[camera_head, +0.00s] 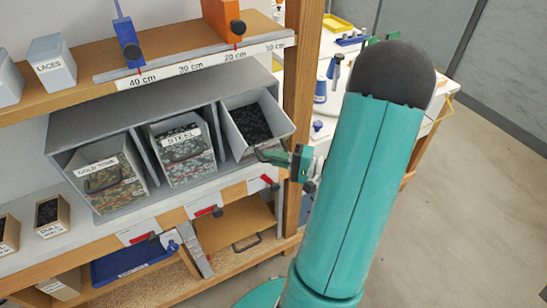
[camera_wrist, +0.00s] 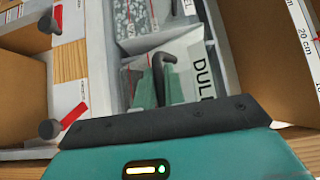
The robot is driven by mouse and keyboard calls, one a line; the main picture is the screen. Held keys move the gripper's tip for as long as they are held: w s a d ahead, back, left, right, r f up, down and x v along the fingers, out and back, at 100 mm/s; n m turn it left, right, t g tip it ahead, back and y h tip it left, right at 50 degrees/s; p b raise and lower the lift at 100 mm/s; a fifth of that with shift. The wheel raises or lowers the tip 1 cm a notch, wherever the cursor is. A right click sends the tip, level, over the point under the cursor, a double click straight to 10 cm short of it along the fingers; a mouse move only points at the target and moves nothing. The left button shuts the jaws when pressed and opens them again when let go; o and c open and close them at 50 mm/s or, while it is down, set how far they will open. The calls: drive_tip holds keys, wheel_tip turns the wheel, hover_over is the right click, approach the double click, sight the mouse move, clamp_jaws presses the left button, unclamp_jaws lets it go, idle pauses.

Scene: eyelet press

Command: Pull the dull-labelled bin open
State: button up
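The dull-labelled bin (camera_head: 262,125) is the right one of three in a grey rack, with dark pieces inside. Its front label reading "DULL" (camera_wrist: 205,72) is partly cut off in the wrist view; in the head view the front is turned away. Its dark bar handle (camera_head: 271,155) stands out from the front and shows as a hook shape in the wrist view (camera_wrist: 165,60). My gripper (camera_head: 296,160) is at the handle. Its green fingers (camera_wrist: 163,88) lie on both sides of the bar and appear closed on it; the contact itself is partly hidden.
The gold tone bin (camera_head: 106,180) and steel bin (camera_head: 183,155) stand to the left. A wooden post (camera_head: 297,90) rises close behind my gripper. A small box (camera_head: 52,215) with dark pieces stands at lower left. Red-and-white tags line the shelf edge. Open floor (camera_head: 465,190) lies right.

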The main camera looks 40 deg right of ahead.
drive_tip(key=o, duration=0.4)
drive_tip(key=shift+d, duration=0.1)
drive_tip(key=v, duration=1.3)
drive_tip(key=shift+s, duration=0.35)
drive_tip(key=w+a+r+n+g, duration=0.35)
drive_tip(key=a+g, duration=0.35)
drive_tip(key=a, duration=0.3)
drive_tip(key=w+a+r+n+g, duration=0.2)
drive_tip(key=w+a+n+g, duration=0.15)
drive_tip(key=a+g, duration=0.5)
drive_tip(key=a+r+n+t+h, duration=0.2)
drive_tip(key=a+r+h, duration=0.2)
drive_tip(key=a, duration=0.2)
drive_tip(key=s+a+r+n+t+h, duration=0.1)
drive_tip(key=a+r+n+t+h, duration=0.2)
drive_tip(key=a, duration=0.4)
drive_tip(key=shift+r+h, duration=0.9)
